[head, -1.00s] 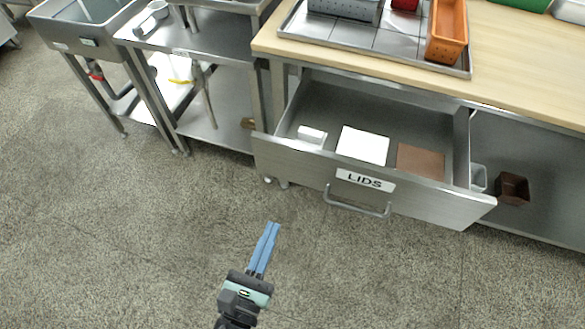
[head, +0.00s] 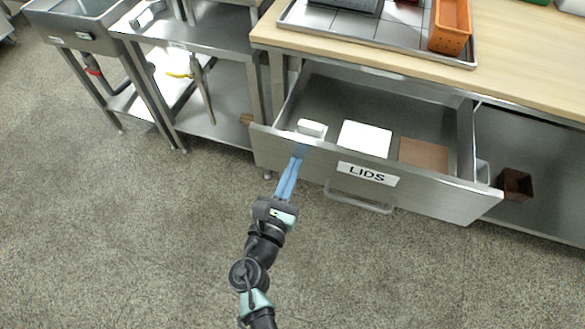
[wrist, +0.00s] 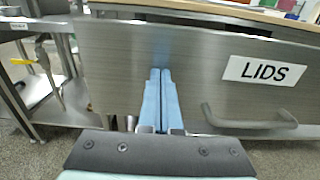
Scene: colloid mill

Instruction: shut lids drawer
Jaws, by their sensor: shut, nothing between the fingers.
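The lids drawer (head: 425,196) is pulled out from under the wooden-topped table, with a LIDS label and a bar handle (head: 358,201) on its front. Inside lie a small white block (head: 312,128), a white flat piece (head: 364,139) and a brown flat piece (head: 423,154). My gripper (head: 299,152) is shut and empty, its blue fingers pointing at the drawer front left of the label. In the wrist view the fingers (wrist: 161,73) are close to the steel front (wrist: 205,75), left of the handle (wrist: 250,118). I cannot tell whether they touch it.
A tray (head: 350,40) with an orange basket (head: 451,25) sits on the wooden top (head: 520,60). A steel shelf unit (head: 225,112) and a sink (head: 75,20) stand to the left. A brown container (head: 515,183) is on the lower shelf at right. The floor in front is clear.

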